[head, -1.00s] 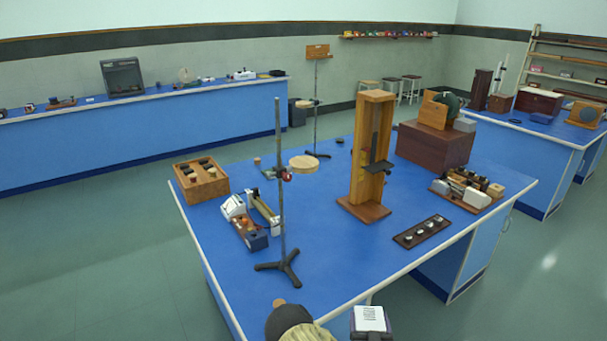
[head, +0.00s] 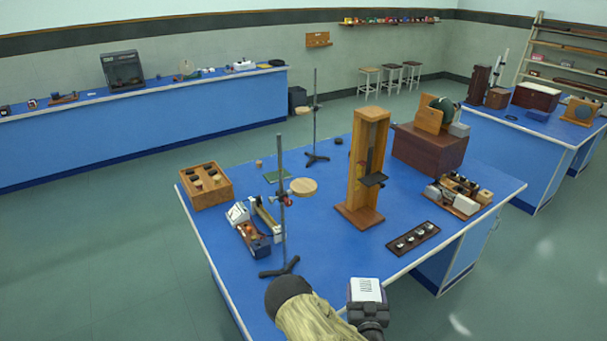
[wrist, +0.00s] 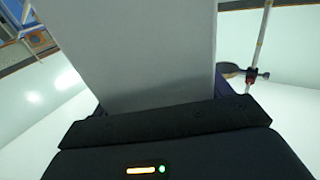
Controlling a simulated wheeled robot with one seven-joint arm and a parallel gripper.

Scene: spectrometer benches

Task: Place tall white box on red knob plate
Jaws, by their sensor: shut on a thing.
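The tall white box (wrist: 150,45) fills the middle of the wrist view as a plain pale face, shaded near its lower edge. My gripper (wrist: 165,118) is shut on it. In the head view my arm rises from the bottom edge in front of the bench, and the fingers and most of the box cannot be made out. The likely red knob plate is a round wooden plate (head: 303,187) clamped by a red knob (head: 286,200) to a dark stand rod (head: 281,160). It is beyond my arm, a little left, with nothing on it.
A tall wooden frame (head: 362,170) stands right of the plate. A second stand (head: 315,110) with a small disc is behind. A wooden tray (head: 206,187), a white instrument (head: 238,213) and a dark strip (head: 413,238) lie on the blue bench. Blue surface between them is free.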

